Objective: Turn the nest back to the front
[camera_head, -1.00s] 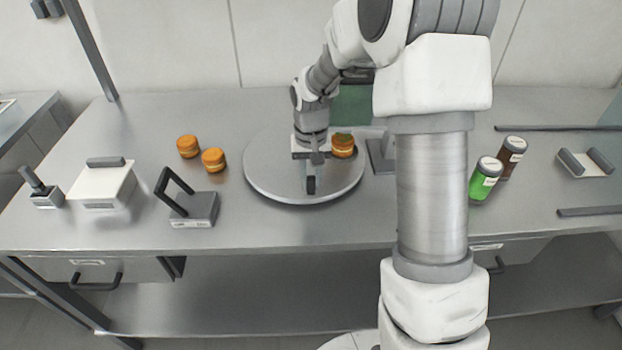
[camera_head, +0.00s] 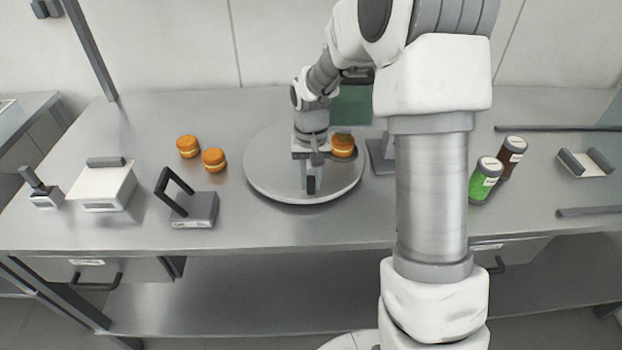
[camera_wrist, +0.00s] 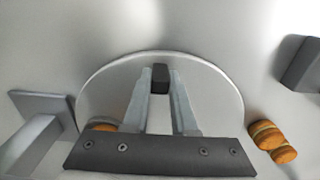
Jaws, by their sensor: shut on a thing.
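A round grey turntable (camera_head: 270,178) lies on the steel bench in the middle of the head view. A dark nest (camera_head: 350,157) with an orange filled round (camera_head: 343,143) in it is at the plate's back right. A short dark peg (camera_head: 311,186) stands near the plate's front edge. My gripper (camera_head: 309,176) points down over the plate and is shut on this peg. The wrist view shows the peg (camera_wrist: 160,78) between both fingertips. There the round (camera_wrist: 103,128) is partly hidden behind my gripper's body.
Two filled rounds (camera_head: 214,160) sit on the bench left of the turntable. A grey block with a black handle (camera_head: 195,208) and a white box (camera_head: 103,187) stand farther left. A grey stand (camera_head: 379,157) is close to the plate's right. Green (camera_head: 484,181) and brown (camera_head: 512,156) jars stand right.

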